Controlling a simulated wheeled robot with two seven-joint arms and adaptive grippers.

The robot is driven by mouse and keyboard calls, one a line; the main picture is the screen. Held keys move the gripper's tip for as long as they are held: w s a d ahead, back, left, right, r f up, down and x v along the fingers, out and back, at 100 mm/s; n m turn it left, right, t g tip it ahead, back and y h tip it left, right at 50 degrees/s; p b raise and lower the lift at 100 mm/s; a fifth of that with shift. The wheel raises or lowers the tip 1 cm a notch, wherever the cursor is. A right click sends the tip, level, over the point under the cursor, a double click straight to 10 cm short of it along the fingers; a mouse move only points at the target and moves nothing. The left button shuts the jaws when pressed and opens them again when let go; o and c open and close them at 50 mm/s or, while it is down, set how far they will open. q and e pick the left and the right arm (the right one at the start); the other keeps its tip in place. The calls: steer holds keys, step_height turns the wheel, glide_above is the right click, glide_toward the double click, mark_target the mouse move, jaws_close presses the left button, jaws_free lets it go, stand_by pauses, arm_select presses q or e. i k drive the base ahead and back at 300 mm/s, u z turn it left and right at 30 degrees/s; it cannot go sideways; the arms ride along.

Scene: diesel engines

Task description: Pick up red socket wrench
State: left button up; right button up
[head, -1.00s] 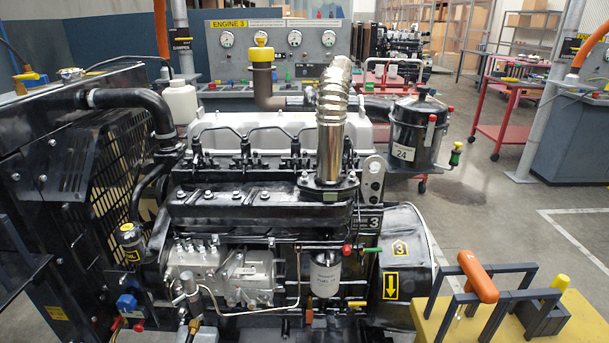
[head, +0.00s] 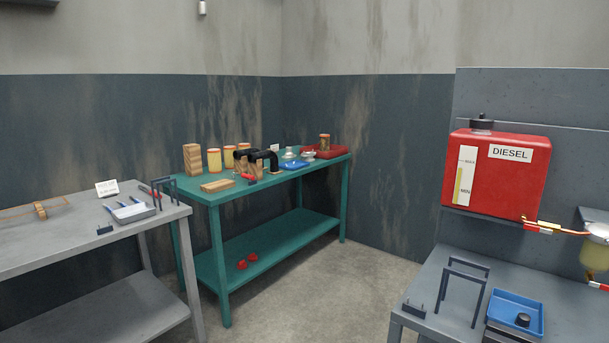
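No thing in view can be told for certain as a red socket wrench. A small red-handled item (head: 249,177) lies at the front edge of the green workbench (head: 225,193), next to black curved pipes (head: 262,156). It is too small to tell what it is. A thin dark stand (head: 165,180) is at the right end of the left grey table (head: 60,245), with a bit of red beside it that I cannot make out. Neither of my grippers shows.
Wooden blocks (head: 193,159) and yellow cylinders stand on the green workbench. Red pieces (head: 241,264) lie on its lower shelf. A grey tray (head: 131,214) with blue-handled tools is on the left table. A red diesel tank (head: 500,180) is at right. Floor (head: 310,290) between is clear.

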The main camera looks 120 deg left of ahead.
mark_target(244, 175)
steer(key=u, duration=4)
